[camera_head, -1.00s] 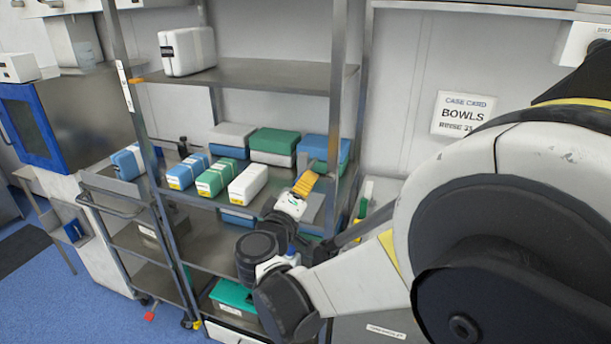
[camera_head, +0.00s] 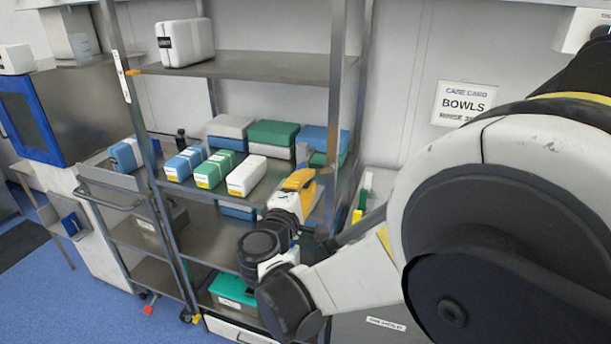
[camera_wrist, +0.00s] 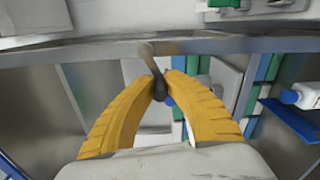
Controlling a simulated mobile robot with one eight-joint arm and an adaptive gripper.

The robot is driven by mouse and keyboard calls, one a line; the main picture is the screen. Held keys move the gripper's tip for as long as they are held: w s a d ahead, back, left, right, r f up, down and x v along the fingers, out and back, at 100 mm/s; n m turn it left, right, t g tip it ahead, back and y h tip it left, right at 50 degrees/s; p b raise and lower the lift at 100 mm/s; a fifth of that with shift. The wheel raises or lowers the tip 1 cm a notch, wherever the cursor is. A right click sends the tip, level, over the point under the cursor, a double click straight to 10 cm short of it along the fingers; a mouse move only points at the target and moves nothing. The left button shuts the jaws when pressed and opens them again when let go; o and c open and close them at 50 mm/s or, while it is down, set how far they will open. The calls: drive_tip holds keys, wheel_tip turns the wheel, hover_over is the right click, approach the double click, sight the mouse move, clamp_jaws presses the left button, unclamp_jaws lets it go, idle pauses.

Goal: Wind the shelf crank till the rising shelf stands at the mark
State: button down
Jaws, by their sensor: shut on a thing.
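My gripper (camera_head: 303,178) has yellow fingers and is at the right front of the shelf rack. In the wrist view its fingers (camera_wrist: 160,86) are shut on the dark crank knob (camera_wrist: 159,92). A short metal crank arm (camera_wrist: 148,60) runs up from the knob to a grey edge. The crank is not clear in the head view. The upper shelf (camera_head: 255,66) has an orange pointer (camera_head: 135,72) at its left front corner. That pointer is beside a white strip (camera_head: 122,78) on the left post; the marking on the strip is too small to read.
A white case (camera_head: 185,43) stands on the upper shelf. Blue, green and white boxes (camera_head: 212,168) fill the shelf below. A trolley (camera_head: 105,205) is at the left. A sign reading BOWLS (camera_head: 464,103) hangs on the wall. My arm fills the right side.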

drive_tip(key=shift+d, duration=0.1)
drive_tip(key=c, duration=1.4)
unclamp_jaws()
drive_tip(key=shift+s+a, duration=0.2)
drive_tip(key=shift+s, duration=0.1)
drive_tip(key=v, duration=1.1)
drive_tip(key=shift+s, duration=0.2)
